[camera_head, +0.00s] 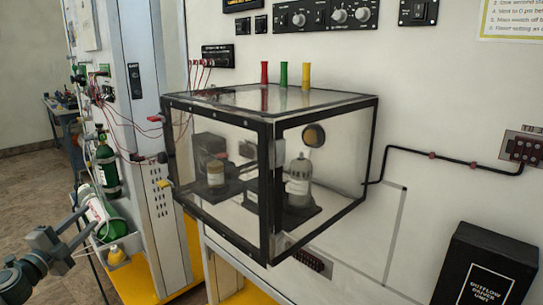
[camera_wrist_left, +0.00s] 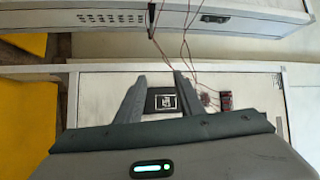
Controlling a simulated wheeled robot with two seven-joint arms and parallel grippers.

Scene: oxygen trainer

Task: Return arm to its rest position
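My left gripper (camera_head: 88,228) shows at the lower left of the head view, with its dark arm coming in from the bottom left corner. Its two fingers are apart with nothing visible held between them. In the left wrist view the fingers (camera_wrist_left: 159,84) also stand apart, and the gap between them is empty. My right gripper and arm are not in view.
A black-framed clear chamber (camera_head: 267,200) holds bottles. Green cylinders (camera_head: 107,170) and a white cabinet (camera_head: 150,90) stand near my left gripper. A black box (camera_head: 488,265) is at lower right. The wrist view shows a dark square (camera_wrist_left: 165,102) beyond the fingers and thin wires.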

